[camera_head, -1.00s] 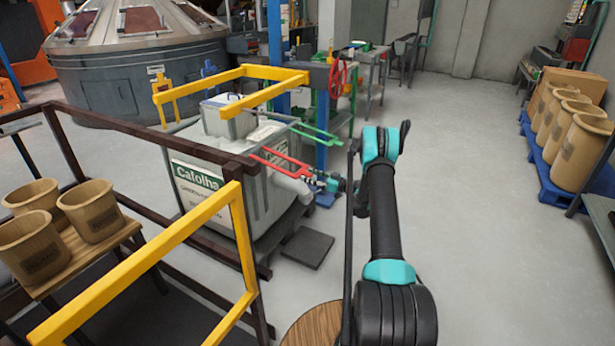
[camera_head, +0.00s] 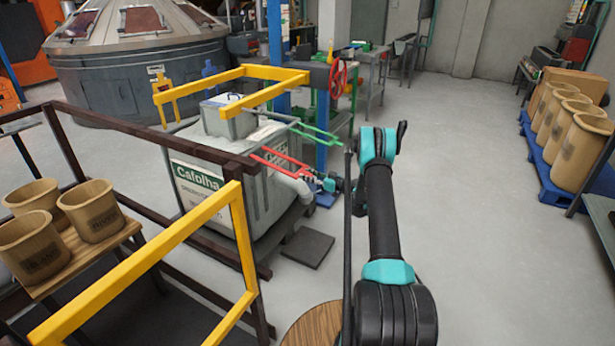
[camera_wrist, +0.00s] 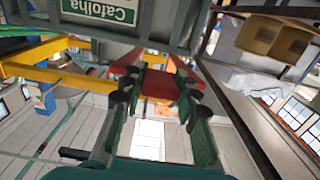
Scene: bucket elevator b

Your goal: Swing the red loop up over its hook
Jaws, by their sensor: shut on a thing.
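The red loop (camera_head: 284,160) is a flat U-shaped bar reaching out from the side of the grey machine, below the green loop (camera_head: 318,133). My gripper (camera_head: 315,182) is at its outer right end. In the wrist view, the red bar (camera_wrist: 160,84) lies between the two fingers of my gripper (camera_wrist: 155,92), which are shut on it. The loop sticks out roughly level. I cannot pick out a red hook in either view.
The grey machine (camera_head: 258,195) with a "Catolha" label stands behind the loop. A yellow frame (camera_head: 262,73) is above, and brown rails (camera_head: 150,137) with a yellow rail (camera_head: 180,230) are in front. Floor at right is clear up to the pots on a blue pallet (camera_head: 548,170).

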